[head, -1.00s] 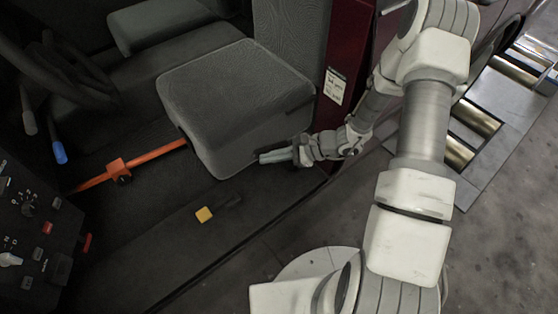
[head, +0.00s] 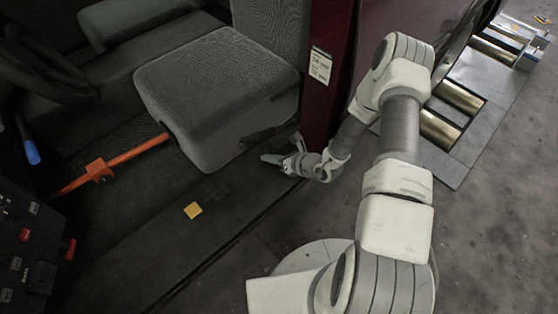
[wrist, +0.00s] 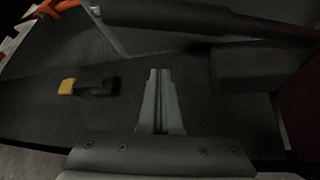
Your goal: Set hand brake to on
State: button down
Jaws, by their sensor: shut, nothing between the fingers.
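A dark cylindrical lever that looks like the hand brake (wrist: 165,14) crosses the top of the wrist view, with a dull red part at its right end. In the head view a dark bar, probably the same lever (head: 262,136), shows beside the seat's lower right corner. My gripper (head: 266,158) is just below it in the head view, near the cab floor edge. In the wrist view my gripper (wrist: 159,72) has its fingers together, empty, pointing up towards the lever with a visible gap. I cannot tell whether the lever is on or off.
The grey seat (head: 215,90) stands left of my gripper. A yellow-tipped black piece (wrist: 70,87) lies on the floor. An orange bar (head: 135,152) runs from the seat to the left. A dark red door pillar (head: 323,85) is close on the right.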

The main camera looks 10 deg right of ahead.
aim_at(262, 139)
jog(key=shift+w+a+r+b, duration=0.35)
jog(key=shift+w+r, duration=0.2)
jog(key=shift+w, duration=0.3)
jog(key=shift+w+a+r+b, duration=0.2)
jog(key=shift+w+a+r, duration=0.25)
jog(key=shift+w, duration=0.4)
jog(key=shift+d+r, duration=0.1)
jog(key=shift+d, duration=0.05)
jog(key=r, duration=0.1)
jog(key=r+p, duration=0.1)
jog(key=p, duration=0.1)
jog(key=shift+w+d+r, duration=0.3)
jog(key=shift+d+r, duration=0.05)
jog(key=shift+r, duration=0.05)
jog(key=shift+f, duration=0.2)
